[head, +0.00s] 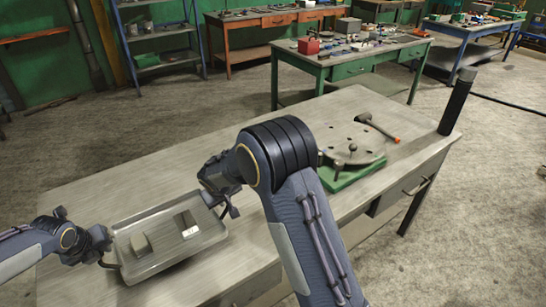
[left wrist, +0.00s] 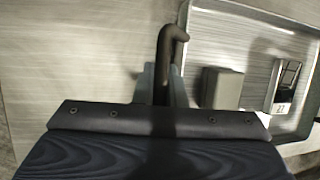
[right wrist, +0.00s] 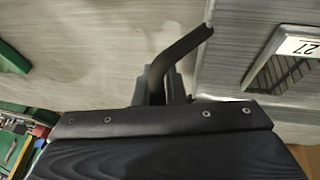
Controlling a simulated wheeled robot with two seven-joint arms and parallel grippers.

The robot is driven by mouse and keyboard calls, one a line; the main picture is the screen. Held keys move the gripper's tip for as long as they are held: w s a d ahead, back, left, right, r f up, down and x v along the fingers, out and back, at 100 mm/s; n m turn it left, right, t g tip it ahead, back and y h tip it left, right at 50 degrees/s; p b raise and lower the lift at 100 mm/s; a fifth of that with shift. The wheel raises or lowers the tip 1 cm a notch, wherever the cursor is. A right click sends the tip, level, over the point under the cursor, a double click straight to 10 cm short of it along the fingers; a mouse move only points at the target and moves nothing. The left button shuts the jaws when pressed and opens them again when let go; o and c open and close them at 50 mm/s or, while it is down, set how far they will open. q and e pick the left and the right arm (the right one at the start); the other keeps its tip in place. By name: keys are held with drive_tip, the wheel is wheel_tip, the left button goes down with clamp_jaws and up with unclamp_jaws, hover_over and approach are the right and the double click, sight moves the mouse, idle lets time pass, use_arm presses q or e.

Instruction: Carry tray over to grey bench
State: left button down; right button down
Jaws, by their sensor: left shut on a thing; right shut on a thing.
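The tray (head: 170,258) is a shallow grey metal tray with a dark handle at each end. It is over the near bench (head: 95,195), which has a grey top; I cannot tell whether it touches the top. My left gripper (head: 107,261) is shut on the left handle (left wrist: 166,62), and my right gripper (head: 226,207) is shut on the right handle (right wrist: 180,55). In the tray are a plain grey block (left wrist: 221,88) and a framed piece (right wrist: 285,68) with a white label reading 27. My right forearm hides part of the bench.
A green workbench (head: 345,70) with several small items stands behind. The bench's left part is clear.

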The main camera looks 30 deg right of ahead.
use_arm(q)
drive_tip(key=shift+w+r, duration=0.1)
drive_tip(key=shift+r, duration=0.05)
use_arm(e)
drive_tip(key=shift+w+r, duration=0.1)
drive_tip(key=shift+r, duration=0.05)
